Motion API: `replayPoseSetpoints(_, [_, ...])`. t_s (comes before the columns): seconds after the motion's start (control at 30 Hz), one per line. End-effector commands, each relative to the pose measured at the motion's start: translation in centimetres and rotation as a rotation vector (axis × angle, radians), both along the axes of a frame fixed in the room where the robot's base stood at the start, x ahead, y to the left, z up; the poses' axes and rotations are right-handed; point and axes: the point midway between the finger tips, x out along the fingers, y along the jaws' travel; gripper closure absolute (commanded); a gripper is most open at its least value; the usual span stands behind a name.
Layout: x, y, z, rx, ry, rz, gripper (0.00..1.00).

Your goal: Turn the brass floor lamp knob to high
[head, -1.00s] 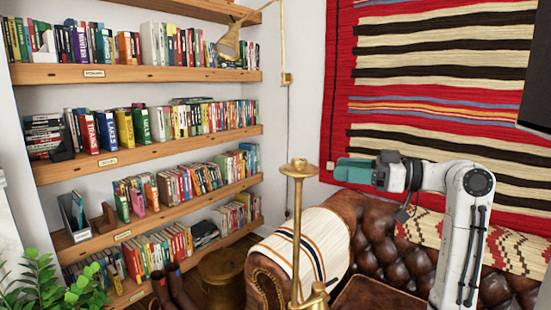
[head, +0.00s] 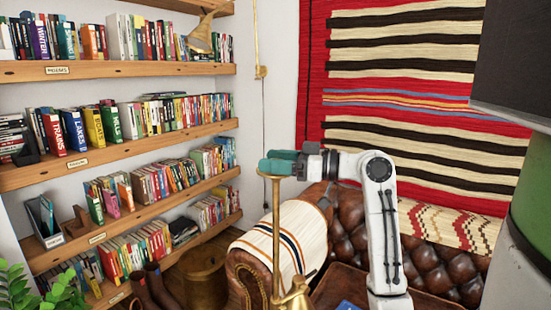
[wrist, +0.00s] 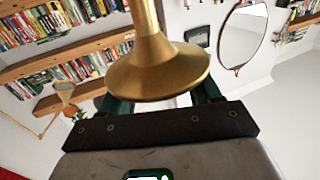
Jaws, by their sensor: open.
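The brass floor lamp (head: 276,235) stands in front of the sofa, with a slim upright stem and a small flared top. My gripper (head: 274,162) has its green fingers level with this top, overlapping it in the head view. In the wrist view, a large flared brass piece (wrist: 155,68) with a stem sits close before the open fingers (wrist: 160,100) and partly covers them. I cannot tell whether they touch it. A second brass part (head: 296,296) shows low beside the stem. I cannot make out the knob or its setting.
Bookshelves (head: 120,150) fill the left. A leather sofa (head: 350,240) with a striped throw (head: 283,235) stands behind the lamp, below a striped wall rug (head: 400,90). A brass wall lamp (head: 203,38) hangs by the shelves. A large dark object (head: 515,60) blocks the upper right.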

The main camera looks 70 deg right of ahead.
Motion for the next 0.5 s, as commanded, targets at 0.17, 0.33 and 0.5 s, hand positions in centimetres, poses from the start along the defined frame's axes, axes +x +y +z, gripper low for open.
replayPoseSetpoints(0.17, [0.13, 0.01, -0.04, 0.0, 0.0, 0.0, 0.37])
replayPoseSetpoints(0.33, [0.11, 0.01, -0.03, 0.0, 0.0, 0.0, 0.45])
replayPoseSetpoints(0.5, [0.09, 0.01, -0.03, 0.0, 0.0, 0.0, 0.61])
